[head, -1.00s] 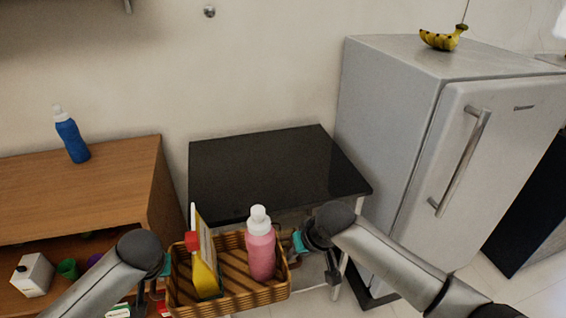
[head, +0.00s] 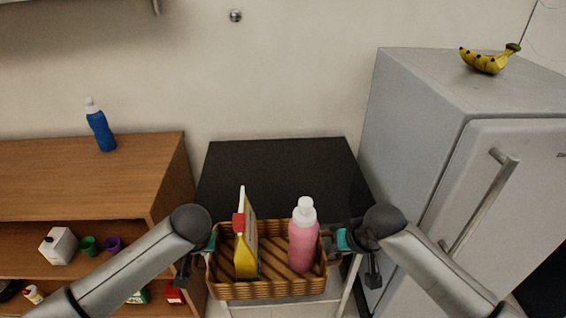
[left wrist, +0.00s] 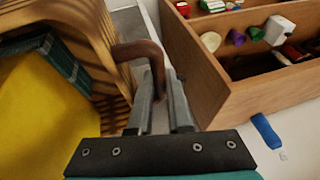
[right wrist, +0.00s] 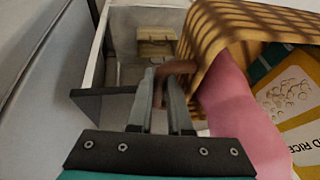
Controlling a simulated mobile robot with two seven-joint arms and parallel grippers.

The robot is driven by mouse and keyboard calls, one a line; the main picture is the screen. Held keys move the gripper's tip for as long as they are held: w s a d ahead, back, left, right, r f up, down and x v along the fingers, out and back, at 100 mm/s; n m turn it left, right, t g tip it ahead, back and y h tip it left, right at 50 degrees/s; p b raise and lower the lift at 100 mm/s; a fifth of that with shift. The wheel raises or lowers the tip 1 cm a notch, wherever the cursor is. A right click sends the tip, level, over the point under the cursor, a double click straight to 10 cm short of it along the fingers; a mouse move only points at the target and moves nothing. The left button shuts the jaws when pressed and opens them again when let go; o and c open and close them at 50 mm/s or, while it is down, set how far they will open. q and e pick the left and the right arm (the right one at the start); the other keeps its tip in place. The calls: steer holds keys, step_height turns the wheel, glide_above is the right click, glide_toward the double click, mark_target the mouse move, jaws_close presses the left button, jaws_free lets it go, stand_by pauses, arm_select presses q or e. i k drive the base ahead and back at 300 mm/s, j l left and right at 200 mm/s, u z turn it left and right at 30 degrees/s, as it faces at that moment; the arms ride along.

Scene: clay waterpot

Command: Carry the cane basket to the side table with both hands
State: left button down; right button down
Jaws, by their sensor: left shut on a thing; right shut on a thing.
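The cane basket (head: 270,290) is held level between my two grippers, in front of the side table with the black top (head: 285,165). In the head view its far rim overlaps the table's near edge; I cannot tell its height above the top. It carries a yellow bag with a red cap (head: 245,250) and a pink bottle with a white cap (head: 303,240). My left gripper (left wrist: 160,95) is shut on the basket's brown left handle (left wrist: 140,50). My right gripper (right wrist: 160,90) is shut on the right handle (right wrist: 180,68), beside the basket's wall (right wrist: 225,30).
A wooden shelf (head: 90,180) stands at the left with a blue bottle (head: 101,128) on top and small items inside. A grey fridge (head: 420,140) with bananas (head: 488,60) on it stands close at the right. The visible tabletop is bare.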

mark_target(272, 175)
steer(key=i, duration=1.3)
